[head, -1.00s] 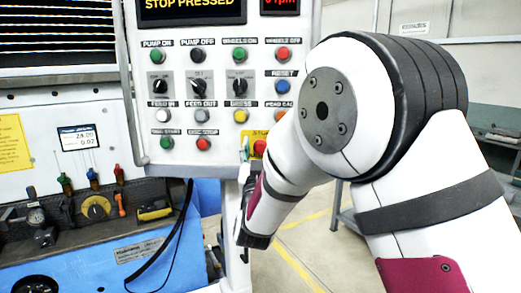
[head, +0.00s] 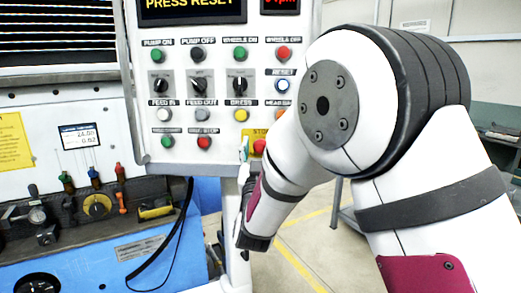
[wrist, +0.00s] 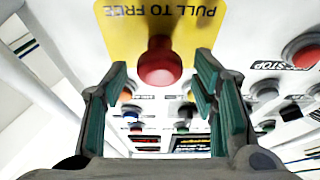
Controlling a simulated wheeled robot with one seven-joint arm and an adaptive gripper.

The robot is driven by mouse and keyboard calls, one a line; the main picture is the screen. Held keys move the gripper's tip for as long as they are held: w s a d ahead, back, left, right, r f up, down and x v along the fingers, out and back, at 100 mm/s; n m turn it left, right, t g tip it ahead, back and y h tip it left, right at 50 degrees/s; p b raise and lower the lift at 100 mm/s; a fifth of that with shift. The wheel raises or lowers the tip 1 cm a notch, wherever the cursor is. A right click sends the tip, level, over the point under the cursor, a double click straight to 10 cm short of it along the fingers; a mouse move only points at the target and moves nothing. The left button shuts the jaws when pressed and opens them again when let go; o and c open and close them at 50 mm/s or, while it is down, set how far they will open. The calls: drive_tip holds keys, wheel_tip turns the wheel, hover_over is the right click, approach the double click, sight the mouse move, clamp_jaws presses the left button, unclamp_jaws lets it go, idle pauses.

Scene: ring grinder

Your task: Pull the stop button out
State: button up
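The red stop button (head: 259,147) sits on a yellow label at the lower right of the control panel in the head view, partly hidden by my arm. In the wrist view the round red button (wrist: 160,62) stands out from its yellow label (wrist: 110,22), which reads "PULL TO FREE" upside down. My gripper (wrist: 162,62) is open, its teal-lined fingertips on either side of the button with a visible gap on each side. The panel display (head: 192,8) reads "PRESS RESET". The blue RESET button (head: 283,87) shows a bright ring.
The control panel (head: 140,130) carries several other buttons and black knobs close by. A red button marked STOP (wrist: 303,50) is right of my gripper in the wrist view. A blue machine body (head: 130,265) stands at the lower left.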

drive_tip(key=v, duration=1.2)
drive_tip(key=d+r+g+y, duration=0.3)
drive_tip(key=d+g, duration=0.5)
drive_tip(key=d, duration=0.1)
drive_tip(key=s+d+f+g+h, duration=0.1)
drive_tip(key=s+d+g, duration=0.3)
drive_tip(key=s, duration=1)
drive_tip(key=s+d+f+g+h, duration=0.2)
drive_tip(key=s+d+g, duration=0.3)
drive_tip(key=s+d, duration=0.6)
drive_tip(key=s+f, duration=0.1)
drive_tip(key=s, duration=0.2)
drive_tip(key=shift+d, duration=0.15)
